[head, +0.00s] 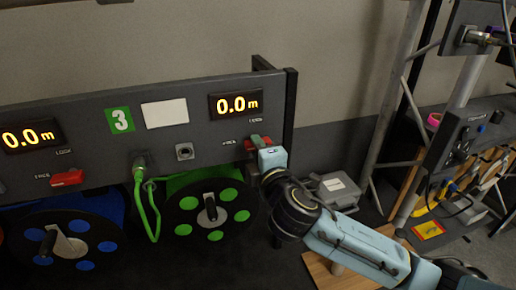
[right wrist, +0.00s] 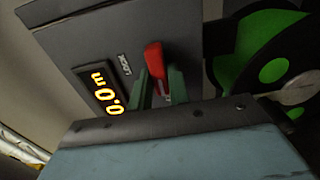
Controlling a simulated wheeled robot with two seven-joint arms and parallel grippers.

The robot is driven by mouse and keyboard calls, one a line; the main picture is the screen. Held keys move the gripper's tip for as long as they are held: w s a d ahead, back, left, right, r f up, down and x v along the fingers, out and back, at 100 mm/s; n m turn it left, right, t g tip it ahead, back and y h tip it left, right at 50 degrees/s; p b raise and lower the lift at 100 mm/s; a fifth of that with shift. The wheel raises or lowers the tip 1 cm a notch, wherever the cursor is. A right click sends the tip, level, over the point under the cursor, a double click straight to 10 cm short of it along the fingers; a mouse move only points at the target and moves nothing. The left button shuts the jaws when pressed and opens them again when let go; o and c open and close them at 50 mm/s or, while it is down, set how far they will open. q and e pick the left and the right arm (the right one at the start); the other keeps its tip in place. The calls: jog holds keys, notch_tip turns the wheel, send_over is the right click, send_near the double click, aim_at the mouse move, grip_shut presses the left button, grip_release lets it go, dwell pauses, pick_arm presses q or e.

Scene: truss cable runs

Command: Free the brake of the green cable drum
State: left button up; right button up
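The green cable drum (head: 226,226) has a black flange with green spots and a crank, and sits under the panel marked 3. Its red brake lever (head: 256,140) is on the panel above it, partly hidden by my right gripper (head: 261,141). In the right wrist view the red lever (right wrist: 154,57) stands between the two green fingers of my right gripper (right wrist: 160,82). The fingers are apart around it; I cannot tell whether they touch it. The green drum (right wrist: 243,55) shows at upper right there. My left gripper is out of view.
The panel (head: 90,150) carries displays reading 0.0 m with LOCK and FREE labels. A green cable (head: 152,212) hangs from a socket left of the drum. A blue drum (head: 70,240) is further left. A grey case (head: 335,190) and a truss (head: 400,90) are at right.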

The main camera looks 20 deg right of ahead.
jog(key=o, duration=0.4)
jog(key=shift+c, duration=0.2)
jog(key=s+b, duration=0.2)
jog(key=s, duration=1.1)
jog(key=shift+s+d, duration=0.2)
jog(key=shift+d, duration=0.05)
jog(key=shift+f, duration=0.1)
